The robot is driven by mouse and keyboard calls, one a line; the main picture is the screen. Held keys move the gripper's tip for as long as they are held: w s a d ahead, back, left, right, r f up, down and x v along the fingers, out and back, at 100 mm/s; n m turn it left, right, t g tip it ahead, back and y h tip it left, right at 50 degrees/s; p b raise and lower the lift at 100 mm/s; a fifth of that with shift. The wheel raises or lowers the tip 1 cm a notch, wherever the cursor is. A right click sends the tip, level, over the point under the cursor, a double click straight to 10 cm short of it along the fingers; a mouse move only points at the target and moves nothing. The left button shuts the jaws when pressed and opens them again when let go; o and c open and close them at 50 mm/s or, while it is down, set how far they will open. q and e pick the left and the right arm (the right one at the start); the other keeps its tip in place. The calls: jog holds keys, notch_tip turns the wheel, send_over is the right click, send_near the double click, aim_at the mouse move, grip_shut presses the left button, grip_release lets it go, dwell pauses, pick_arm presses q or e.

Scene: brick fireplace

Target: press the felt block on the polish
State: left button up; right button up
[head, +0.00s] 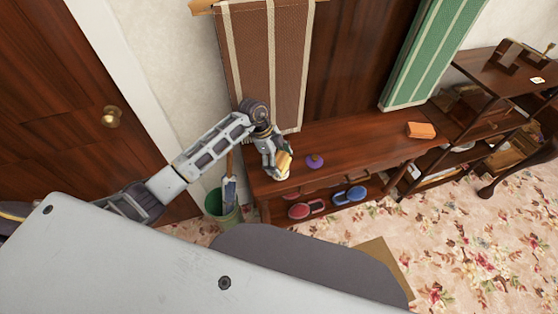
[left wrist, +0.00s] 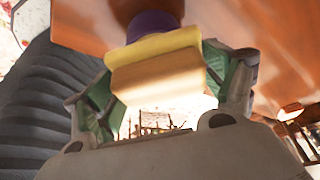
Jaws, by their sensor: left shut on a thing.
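My left gripper (head: 279,167) is shut on a block with a tan body and a yellow layer, the felt block (head: 285,160). It holds the block over the left end of the dark wooden bench. In the left wrist view the felt block (left wrist: 157,78) sits between the green finger pads. A round purple thing with a small knob (head: 315,160) stands on the bench just right of the block. A purple thing also shows behind the block in the left wrist view (left wrist: 152,24). I cannot tell for sure which thing is the polish, or whether the block touches anything below. My right gripper is not in view.
An orange block (head: 421,130) lies farther right on the bench (head: 360,136). Red and blue shoes (head: 306,209) sit on the shelf below. A green bin (head: 222,208) stands left of the bench. Brown striped cloth (head: 265,65) hangs behind my arm.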

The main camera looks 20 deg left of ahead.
aim_at(281, 159)
pick_arm(q)
jog(key=shift+s+f, duration=0.1)
jog(key=shift+f, duration=0.05)
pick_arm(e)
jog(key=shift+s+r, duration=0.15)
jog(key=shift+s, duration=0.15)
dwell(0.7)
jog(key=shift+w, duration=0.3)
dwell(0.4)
pick_arm(q)
jog(key=shift+r+p, duration=0.55)
jog(key=shift+p, duration=0.15)
jog(key=shift+r+p, duration=0.6)
jog(key=shift+r, duration=0.1)
jog(key=shift+r+p, duration=0.4)
jog(key=shift+r, duration=0.05)
jog(key=shift+r+p, duration=1.9)
jog(key=shift+r, duration=0.05)
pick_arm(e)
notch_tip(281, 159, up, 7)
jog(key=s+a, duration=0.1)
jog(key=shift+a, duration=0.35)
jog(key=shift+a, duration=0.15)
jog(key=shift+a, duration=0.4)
